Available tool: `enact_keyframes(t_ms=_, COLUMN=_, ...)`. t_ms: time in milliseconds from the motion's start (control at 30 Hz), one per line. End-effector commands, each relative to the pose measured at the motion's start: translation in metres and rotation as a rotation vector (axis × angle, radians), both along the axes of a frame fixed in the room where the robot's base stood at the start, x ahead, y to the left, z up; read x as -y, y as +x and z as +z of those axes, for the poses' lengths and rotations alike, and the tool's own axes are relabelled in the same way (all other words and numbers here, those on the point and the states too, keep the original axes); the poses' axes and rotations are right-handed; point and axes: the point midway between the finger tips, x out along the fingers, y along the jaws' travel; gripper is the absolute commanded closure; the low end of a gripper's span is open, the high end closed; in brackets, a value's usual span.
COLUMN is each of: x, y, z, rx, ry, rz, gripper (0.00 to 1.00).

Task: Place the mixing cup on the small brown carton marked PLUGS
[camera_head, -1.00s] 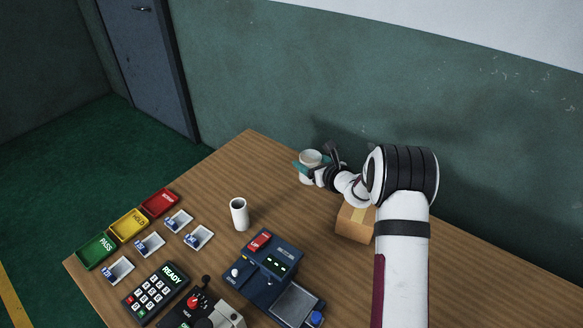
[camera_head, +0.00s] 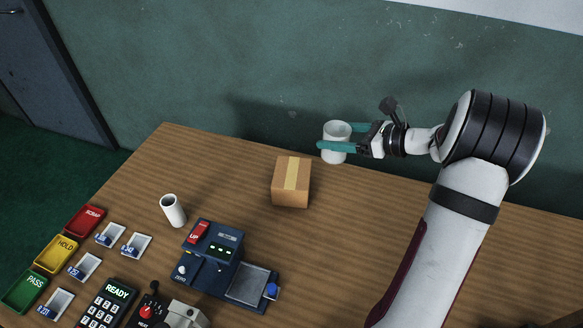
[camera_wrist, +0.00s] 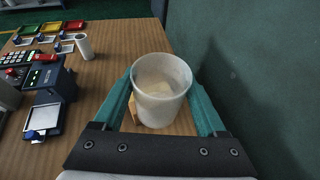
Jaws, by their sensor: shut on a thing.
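The mixing cup is a whitish, slightly see-through cup (camera_head: 337,142), upright and empty as far as I can see; it also fills the middle of the wrist view (camera_wrist: 161,92). My gripper (camera_head: 335,147) has teal fingers on both sides of the cup and is shut on it. The cup is above the table, behind and to the right of the small brown carton (camera_head: 291,182). The carton has a lighter tape strip on top; I see no PLUGS marking. In the wrist view only a corner of the carton (camera_wrist: 133,110) shows, the rest hidden by the cup and finger.
A white cylinder (camera_head: 173,211) stands left of the carton. A dark blue device (camera_head: 213,255) sits in front of it. Red, yellow and green trays (camera_head: 54,254), small labelled dishes and a keypad (camera_head: 107,304) are at the left. The green wall (camera_head: 230,80) is close behind the table.

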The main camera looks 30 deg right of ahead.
Motion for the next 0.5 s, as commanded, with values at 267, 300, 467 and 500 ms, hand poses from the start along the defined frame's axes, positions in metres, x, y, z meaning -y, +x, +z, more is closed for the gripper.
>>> enact_keyframes(t_ms=267, x=-0.055, y=0.062, z=-0.05, rx=-0.003, ry=0.003, rz=0.007, gripper=0.79)
enact_keyframes(t_ms=300, x=-0.06, y=0.069, z=-0.055, rx=-0.002, ry=0.0, rz=0.006, gripper=0.79)
enact_keyframes(t_ms=467, x=-0.07, y=0.081, z=-0.072, rx=-0.004, ry=0.003, rz=0.003, gripper=0.79)
enact_keyframes(t_ms=500, x=-0.07, y=0.082, z=-0.081, rx=-0.004, ry=0.003, rz=0.001, gripper=0.79)
